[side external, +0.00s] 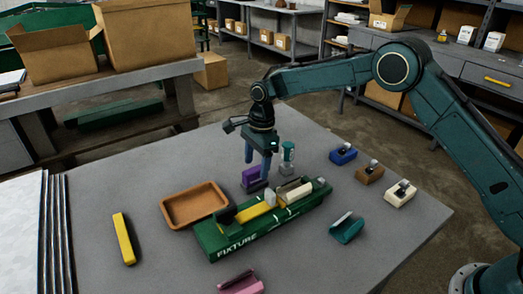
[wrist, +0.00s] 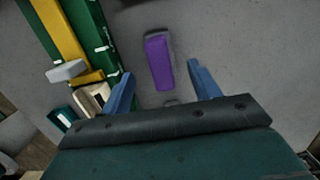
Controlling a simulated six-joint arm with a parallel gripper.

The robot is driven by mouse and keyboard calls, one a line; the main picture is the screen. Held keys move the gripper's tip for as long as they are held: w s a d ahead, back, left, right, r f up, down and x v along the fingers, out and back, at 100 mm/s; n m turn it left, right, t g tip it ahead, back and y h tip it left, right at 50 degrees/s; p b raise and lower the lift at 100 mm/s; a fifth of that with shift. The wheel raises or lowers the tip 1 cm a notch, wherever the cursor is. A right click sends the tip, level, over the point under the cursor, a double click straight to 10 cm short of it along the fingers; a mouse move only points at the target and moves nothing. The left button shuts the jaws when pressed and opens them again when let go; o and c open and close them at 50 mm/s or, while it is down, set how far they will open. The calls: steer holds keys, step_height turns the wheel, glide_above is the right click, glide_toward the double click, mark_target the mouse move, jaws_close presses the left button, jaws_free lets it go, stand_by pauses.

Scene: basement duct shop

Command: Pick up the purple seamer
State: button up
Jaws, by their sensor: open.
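The purple seamer (side external: 253,179) stands on the grey table just behind the green fixture. In the wrist view the purple seamer (wrist: 159,63) lies ahead of the jaws, roughly midway between them, with grey table on both sides. My gripper (side external: 257,168) points down over it in the side view, and its blue fingers partly cover it there. In the wrist view my gripper (wrist: 161,80) is open, with nothing between the fingertips. I cannot tell the exact height of the fingertips above the table.
The green fixture (side external: 215,240) with yellow and cream pieces is close by. A teal-topped bottle (side external: 288,152) stands right of my gripper. An orange tray (side external: 168,217), yellow bar (side external: 124,238), and blue (side external: 343,155), brown, cream, teal (side external: 347,230) and pink (side external: 242,284) tools lie around.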

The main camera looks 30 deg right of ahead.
mark_target(255, 169)
steer(key=shift+f, duration=0.1)
steer(key=shift+w+a+f, duration=0.1)
steer(key=shift+a+f, duration=0.15)
steer(key=shift+f, duration=1)
steer(key=shift+a+f, duration=0.2)
steer(key=shift+f, duration=1)
steer(key=c, duration=1.2)
